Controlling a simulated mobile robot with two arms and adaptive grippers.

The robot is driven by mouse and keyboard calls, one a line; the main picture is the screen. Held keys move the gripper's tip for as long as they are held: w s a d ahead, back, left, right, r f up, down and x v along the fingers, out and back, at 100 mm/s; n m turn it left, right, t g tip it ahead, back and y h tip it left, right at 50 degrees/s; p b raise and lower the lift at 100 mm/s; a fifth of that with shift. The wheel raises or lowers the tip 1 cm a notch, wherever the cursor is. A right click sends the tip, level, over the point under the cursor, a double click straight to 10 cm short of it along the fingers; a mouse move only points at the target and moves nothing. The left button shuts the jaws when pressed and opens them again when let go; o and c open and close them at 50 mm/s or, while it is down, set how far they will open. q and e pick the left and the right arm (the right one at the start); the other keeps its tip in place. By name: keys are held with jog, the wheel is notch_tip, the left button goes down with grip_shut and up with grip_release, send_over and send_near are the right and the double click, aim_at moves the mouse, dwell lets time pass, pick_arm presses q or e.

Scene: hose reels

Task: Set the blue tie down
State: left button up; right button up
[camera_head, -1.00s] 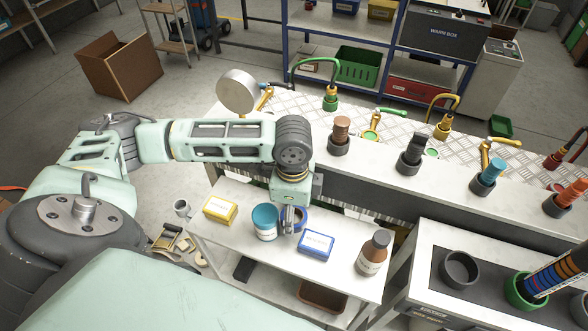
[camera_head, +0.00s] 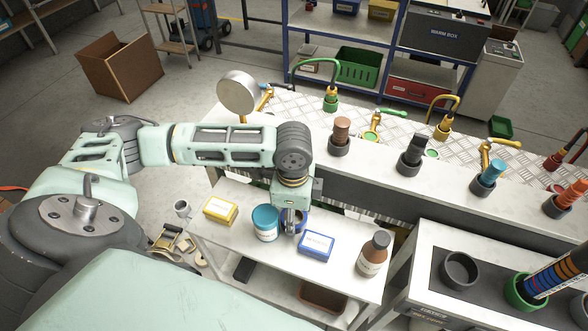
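My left gripper (camera_head: 290,222) points down over the white side table, between a teal-lidded jar and a blue-labelled box. A dark blue ring-like thing (camera_head: 303,216), which may be the blue tie, shows just behind its fingers. The fingers cover most of it, so I cannot tell whether they grip it or whether it rests on the table. My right gripper is not in view.
The white side table (camera_head: 345,283) holds a yellow box (camera_head: 220,211), the teal-lidded jar (camera_head: 265,222), the blue-labelled box (camera_head: 316,245) and a brown bottle (camera_head: 374,254). A workbench with several dark holders runs behind.

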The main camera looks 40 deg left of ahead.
pick_arm(q)
jog(key=shift+r, duration=0.6)
notch_tip(320, 180, up, 2)
jog(key=shift+w+r+b, duration=0.1)
jog(key=shift+r+b, duration=0.15)
jog(key=shift+b, duration=0.1)
jog(key=s+d+r, duration=0.5)
jog(key=d+r, duration=0.2)
jog(key=d, duration=0.4)
jog(key=w+a+r+n, duration=0.2)
jog(key=a+r+n, duration=0.1)
jog(key=n, duration=1)
jog(key=shift+a+r+b, duration=0.15)
jog(key=shift+a+b, duration=0.3)
jog(key=shift+a, duration=0.45)
